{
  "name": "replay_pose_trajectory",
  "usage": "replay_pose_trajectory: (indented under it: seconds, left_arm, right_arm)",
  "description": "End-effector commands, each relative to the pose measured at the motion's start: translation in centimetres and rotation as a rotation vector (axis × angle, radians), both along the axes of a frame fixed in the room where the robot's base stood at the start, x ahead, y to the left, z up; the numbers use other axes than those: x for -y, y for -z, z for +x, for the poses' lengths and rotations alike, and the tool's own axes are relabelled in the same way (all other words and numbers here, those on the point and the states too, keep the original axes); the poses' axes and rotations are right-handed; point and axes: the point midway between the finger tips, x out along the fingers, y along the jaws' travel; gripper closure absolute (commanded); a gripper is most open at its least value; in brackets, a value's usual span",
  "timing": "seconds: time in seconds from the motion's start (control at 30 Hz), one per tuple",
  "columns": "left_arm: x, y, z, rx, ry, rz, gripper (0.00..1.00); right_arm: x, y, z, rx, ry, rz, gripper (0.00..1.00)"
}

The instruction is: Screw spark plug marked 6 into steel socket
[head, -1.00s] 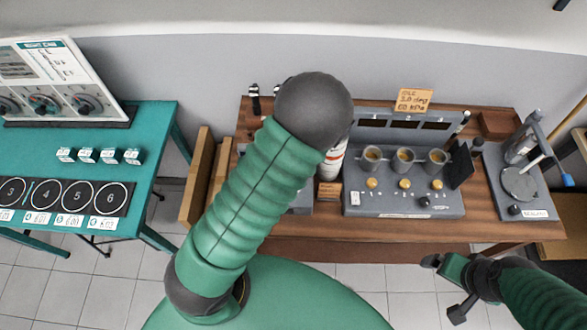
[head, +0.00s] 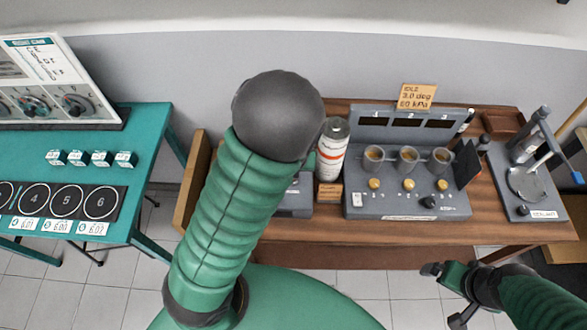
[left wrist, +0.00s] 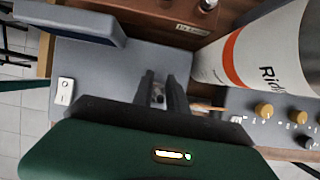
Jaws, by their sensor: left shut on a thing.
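My left gripper shows in the left wrist view (left wrist: 163,92), its dark fingers close together on a small grey part (left wrist: 158,99). I take this to be the spark plug, but no number on it is readable. In the head view my left arm hides this gripper. Below the fingers is a grey box (left wrist: 95,75), which also shows partly behind my arm in the head view (head: 296,201). I cannot make out the steel socket. My right gripper (head: 432,269) is low at the right, in front of the bench, and its jaws are unclear.
A white and orange can (head: 332,155) stands close beside the grey box. A grey console (head: 395,202) with cups and knobs stands to its right, then a sealant stand (head: 540,202). At left, a teal table (head: 150,125) has a black strip with numbered rings (head: 100,203).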

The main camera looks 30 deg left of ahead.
Motion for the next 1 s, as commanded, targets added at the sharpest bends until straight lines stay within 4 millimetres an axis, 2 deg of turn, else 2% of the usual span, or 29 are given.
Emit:
replay_pose_trajectory:
  seconds: [0.1,0.4,0.43,0.6,1.0]
  left_arm:
    - [0.02,0.13,0.18,0.005,0.079,0.0,1.0]
    - [0.08,-0.12,0.16,0.003,0.125,0.001,1.0]
    - [0.07,-0.12,0.17,0.003,0.125,0.001,0.79]
    - [0.08,-0.08,0.13,0.002,0.123,0.001,0.57]
    - [0.1,0.0,0.09,0.0,0.123,0.0,0.56]
  right_arm:
    - [0.0,0.91,0.0,0.0,0.0,0.0,0.05]
    - [0.0,0.92,0.0,0.0,0.0,0.0,0.05]
    - [0.0,0.92,0.0,0.0,0.0,0.0,0.05]
    - [0.0,0.93,0.0,0.0,0.0,0.0,0.05]
    - [0.0,0.95,0.0,0.0,0.0,0.0,0.05]
